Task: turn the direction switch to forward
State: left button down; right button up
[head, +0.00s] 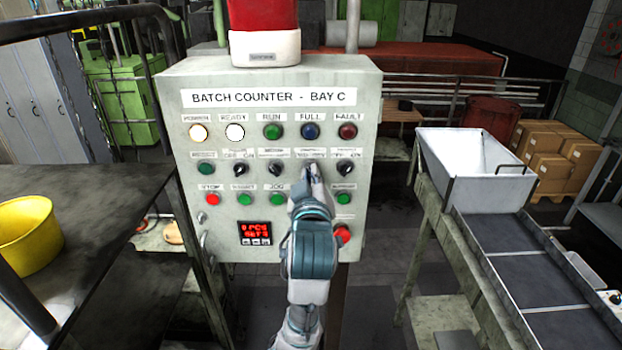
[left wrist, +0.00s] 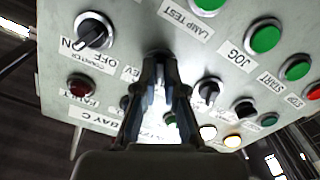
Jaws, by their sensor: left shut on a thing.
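The grey control panel (head: 215,130) headed "BATCH COUNTER - BAY C" stands in the middle of the head view. My left gripper (head: 312,174) reaches up to its row of switches, between two black knobs. In the left wrist view the gripper's two dark fingers (left wrist: 159,82) are shut on a black knob (left wrist: 157,56). A partly covered label ending in "EV" (left wrist: 130,73) sits beside it, so I take it as the direction switch. The fingers hide most of this knob, and its pointing direction cannot be told. My right gripper is not in view.
A black counter knob (left wrist: 93,32) marked OFF and ON is close by in the left wrist view. A green lamp-test button (left wrist: 207,3) and a JOG button (left wrist: 265,38) are also near. A red button (head: 342,235) shows beside my arm in the head view.

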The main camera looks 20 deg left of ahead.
pick_arm(q)
jog(key=shift+f+n, duration=0.25)
jog(key=shift+n, duration=0.05)
jog(key=c, duration=1.3)
grip_release()
jog(key=shift+o, duration=0.2)
jog(key=shift+w+r, duration=0.1)
jog(key=shift+d, duration=0.1)
jog(key=v, duration=1.1)
jog(key=shift+s+d, duration=0.2)
jog(key=shift+s, duration=0.15)
